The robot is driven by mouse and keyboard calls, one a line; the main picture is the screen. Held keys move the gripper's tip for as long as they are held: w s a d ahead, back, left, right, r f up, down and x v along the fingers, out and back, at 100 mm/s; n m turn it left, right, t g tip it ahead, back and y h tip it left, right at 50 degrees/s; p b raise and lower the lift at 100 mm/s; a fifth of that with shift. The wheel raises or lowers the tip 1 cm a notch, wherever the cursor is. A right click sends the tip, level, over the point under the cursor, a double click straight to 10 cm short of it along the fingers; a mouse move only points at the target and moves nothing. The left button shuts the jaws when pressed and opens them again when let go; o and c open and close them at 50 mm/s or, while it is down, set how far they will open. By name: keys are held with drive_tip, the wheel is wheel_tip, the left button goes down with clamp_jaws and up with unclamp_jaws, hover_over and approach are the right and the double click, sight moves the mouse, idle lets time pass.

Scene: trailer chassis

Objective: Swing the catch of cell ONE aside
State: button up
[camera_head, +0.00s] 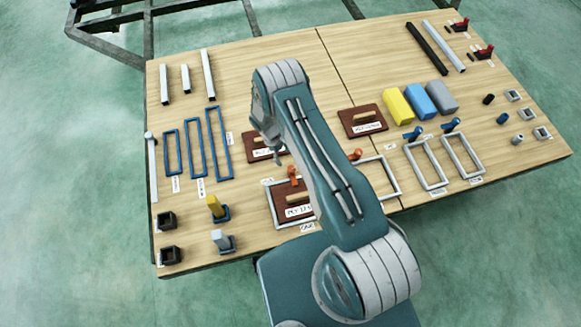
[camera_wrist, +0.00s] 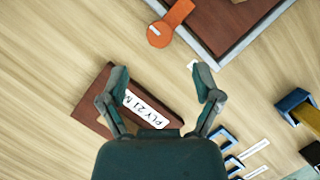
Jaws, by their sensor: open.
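The cell with the label that seems to read ONE is a pale metal frame (camera_head: 270,207) around a brown handled board (camera_head: 291,202). Its orange catch (camera_head: 293,174) sits at the frame's far edge. In the wrist view the catch (camera_wrist: 171,22) lies at the top, with its round end outside the frame and its arm reaching across the frame edge toward the board. My gripper (camera_wrist: 159,76) is open and empty, above another brown board labelled PLY 21 (camera_wrist: 94,101). The catch lies beyond the fingertips, not touched. In the head view my gripper (camera_head: 277,150) is partly hidden by my arm.
A second pale frame (camera_head: 390,176) with an orange catch (camera_head: 355,154) lies right of my arm. Two frames with blue catches (camera_head: 425,165) stand further right. Blue frames (camera_head: 194,148) lie left. A yellow-topped piece in a blue holder (camera_wrist: 296,105) shows at right in the wrist view.

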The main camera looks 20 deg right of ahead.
sight(291, 168)
drive_tip(key=x, duration=0.7)
drive_tip(key=shift+d+f, duration=0.1)
drive_tip(key=shift+f, duration=0.15)
clamp_jaws()
